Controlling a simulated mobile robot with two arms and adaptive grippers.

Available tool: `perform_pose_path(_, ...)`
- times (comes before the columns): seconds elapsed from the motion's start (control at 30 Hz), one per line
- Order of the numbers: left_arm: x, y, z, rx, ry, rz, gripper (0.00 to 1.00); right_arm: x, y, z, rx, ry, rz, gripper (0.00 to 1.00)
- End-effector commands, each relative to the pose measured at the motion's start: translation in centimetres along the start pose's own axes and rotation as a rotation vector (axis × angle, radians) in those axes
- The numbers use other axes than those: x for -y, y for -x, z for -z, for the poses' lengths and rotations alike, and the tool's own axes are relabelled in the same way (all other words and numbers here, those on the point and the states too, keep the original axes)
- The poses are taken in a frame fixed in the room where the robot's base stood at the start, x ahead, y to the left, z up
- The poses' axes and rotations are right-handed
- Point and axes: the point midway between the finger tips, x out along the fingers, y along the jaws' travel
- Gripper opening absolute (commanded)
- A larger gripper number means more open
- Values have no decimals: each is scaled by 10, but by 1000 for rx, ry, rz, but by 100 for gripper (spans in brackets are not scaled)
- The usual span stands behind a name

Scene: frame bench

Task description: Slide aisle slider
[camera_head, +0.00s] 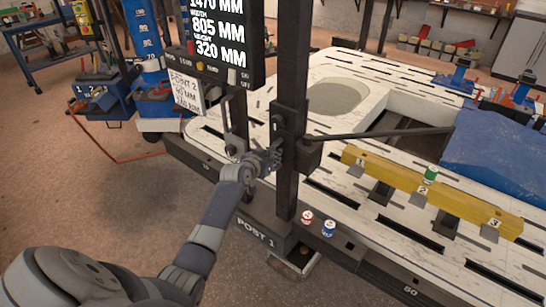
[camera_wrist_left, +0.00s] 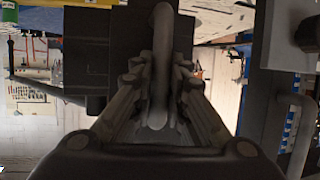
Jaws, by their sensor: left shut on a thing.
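The aisle slider is a dark block (camera_head: 291,148) that sits around the tall black post (camera_head: 290,65) marked POST 1 at its base. A long dark arm (camera_head: 385,134) reaches from the block to the right over the bench. My left gripper (camera_head: 274,156) is at the left side of the block. In the left wrist view my left gripper (camera_wrist_left: 158,85) is shut on the slider's handle (camera_wrist_left: 160,35), a dark rounded bar between the fingers. The block (camera_wrist_left: 85,45) fills the space behind it. My right gripper is in neither view.
A measuring display (camera_head: 222,35) hangs at the upper middle. A red can (camera_head: 307,217) and a blue can (camera_head: 328,228) stand near the post. Open floor lies left.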

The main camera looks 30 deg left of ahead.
Motion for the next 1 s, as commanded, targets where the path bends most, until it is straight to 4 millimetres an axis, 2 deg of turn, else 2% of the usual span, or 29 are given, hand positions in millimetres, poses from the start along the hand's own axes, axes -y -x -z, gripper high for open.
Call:
perform_pose_path(0.03, 2, 9, 27, -14, -3, 3, 0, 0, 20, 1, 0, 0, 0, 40)
perform_pose_path(0.5, 2, 53, 133, -21, -1, 3, 0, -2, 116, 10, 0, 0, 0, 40)
perform_pose_path(0.8, 2, 73, 179, -22, -2, 3, 0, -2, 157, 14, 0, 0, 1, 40)
perform_pose_path(1.0, 2, 79, 194, -21, 0, 3, 0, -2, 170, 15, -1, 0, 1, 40)
